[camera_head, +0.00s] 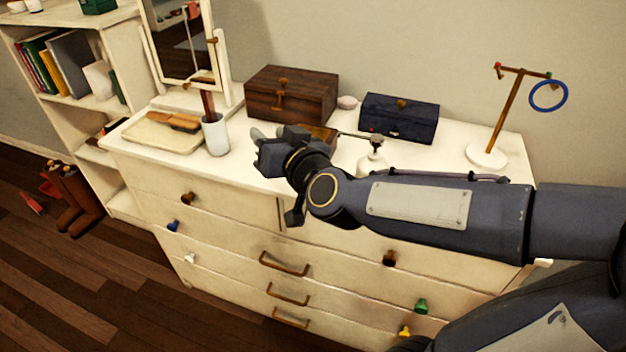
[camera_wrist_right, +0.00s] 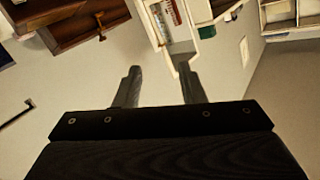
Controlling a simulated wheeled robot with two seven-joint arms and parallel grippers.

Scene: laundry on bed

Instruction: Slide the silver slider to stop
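I cannot make out a silver slider for certain in either view. A thin metallic rod (camera_head: 355,136) shows just right of my right gripper, above a small white bottle-like object (camera_head: 375,162). A brown wooden piece (camera_head: 322,133) is partly hidden behind the gripper. My right gripper (camera_head: 262,146) points left above the dresser top. In the right wrist view its two fingers (camera_wrist_right: 160,88) stand apart with nothing between them. My left gripper is not in view.
The cream dresser (camera_head: 235,205) holds a wooden box (camera_head: 300,92), a navy box (camera_head: 398,118), a white cup (camera_head: 215,136), a tray (camera_head: 150,138), a mirror (camera_head: 185,40) and a stand with a blue ring (camera_head: 548,96). A bookshelf (camera_head: 120,35) stands at left.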

